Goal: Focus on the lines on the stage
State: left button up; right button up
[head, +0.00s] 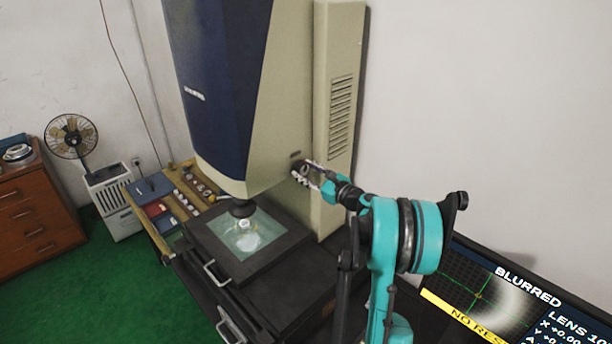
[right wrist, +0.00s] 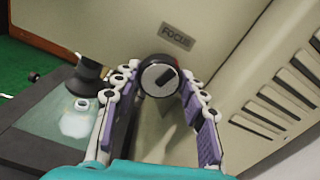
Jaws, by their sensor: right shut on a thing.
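The measuring machine (head: 285,100) stands against the wall, with its lens (head: 243,207) above a lit glass stage (head: 215,222). A bright glow lies on the stage under the lens; no lines can be made out there. My right gripper (head: 303,174) is at the machine's side. In the right wrist view, my right gripper (right wrist: 158,82) is shut on a round dark focus knob (right wrist: 159,78) below a label (right wrist: 176,37) reading FOCUS. The screen (head: 490,300) at lower right reads BLURRED and shows a soft, pale curved band on a dark grid. My left gripper is out of view.
A wooden rack (head: 178,177) with small parts and boxes stands left of the stage. A fan (head: 71,136), a white heater-like unit (head: 113,200) and a wooden drawer cabinet (head: 35,215) are further left. Green floor (head: 100,290) is clear in front.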

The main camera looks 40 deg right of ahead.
jog(key=shift+n+b, duration=0.55)
jog(key=shift+n, duration=0.95)
jog(key=o, duration=1.2)
jog(key=shift+c, duration=0.2)
jog(key=s+d, duration=0.1)
jog(key=s, duration=1.1)
